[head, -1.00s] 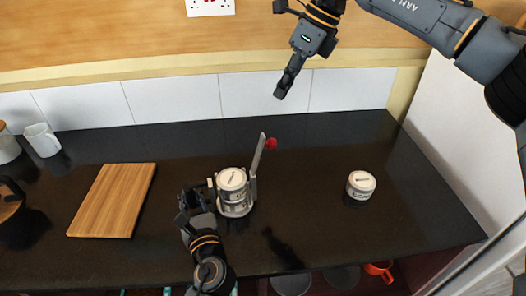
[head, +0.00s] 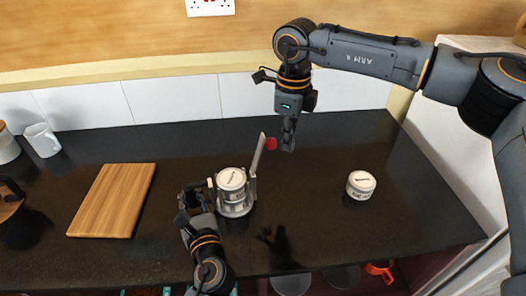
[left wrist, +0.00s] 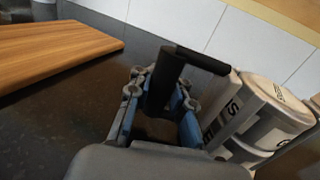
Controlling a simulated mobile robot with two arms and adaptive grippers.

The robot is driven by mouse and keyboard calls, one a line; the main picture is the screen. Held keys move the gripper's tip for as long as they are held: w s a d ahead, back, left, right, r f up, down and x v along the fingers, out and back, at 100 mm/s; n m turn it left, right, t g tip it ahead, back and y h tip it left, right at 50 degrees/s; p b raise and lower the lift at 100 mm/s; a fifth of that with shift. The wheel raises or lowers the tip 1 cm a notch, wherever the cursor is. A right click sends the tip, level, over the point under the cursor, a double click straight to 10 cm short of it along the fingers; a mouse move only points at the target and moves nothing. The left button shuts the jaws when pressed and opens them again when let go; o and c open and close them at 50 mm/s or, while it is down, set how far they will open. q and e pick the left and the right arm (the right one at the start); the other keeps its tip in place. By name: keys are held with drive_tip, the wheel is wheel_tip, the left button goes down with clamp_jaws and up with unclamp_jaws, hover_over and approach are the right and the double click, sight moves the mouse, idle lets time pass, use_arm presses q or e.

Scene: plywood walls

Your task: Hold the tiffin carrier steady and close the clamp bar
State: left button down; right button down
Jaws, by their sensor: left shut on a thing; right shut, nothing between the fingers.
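The tiffin carrier (head: 233,193) is a light, round stack in a metal frame, upright on the dark counter. It also shows at the right of the left wrist view (left wrist: 265,115). Its clamp bar (head: 257,156) stands raised at the right side, tilted slightly right, with a red knob (head: 270,143) at its top. My left gripper (head: 203,193) is beside the carrier on its left, shut on the dark carrier handle (left wrist: 165,78). My right gripper (head: 288,146) points down, shut and empty, just right of the red knob; I cannot tell whether they touch.
A wooden cutting board (head: 113,200) lies left of the carrier. A small white round container (head: 361,185) stands to the right. A white mug (head: 42,140) is at the back left. The counter between carrier and round container is clear.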

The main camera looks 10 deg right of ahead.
drive_tip(key=shift+f, duration=0.75)
drive_tip(key=shift+a, duration=0.1)
idle(0.8)
approach(254, 165)
drive_tip(key=shift+s+a+f, duration=0.1)
drive_tip(key=shift+a+f, duration=0.25)
drive_tip(key=shift+f, duration=0.5)
drive_tip(key=shift+a+f, duration=0.4)
drive_tip(key=shift+f, duration=0.5)
drive_tip(key=shift+s+a+f, duration=0.1)
drive_tip(key=shift+a+f, duration=0.25)
drive_tip(key=shift+f, duration=0.5)
drive_tip(key=shift+w+d, duration=0.1)
drive_tip(key=shift+d, duration=0.1)
drive_tip(key=shift+d, duration=0.9)
wheel_tip(254, 165, up, 8)
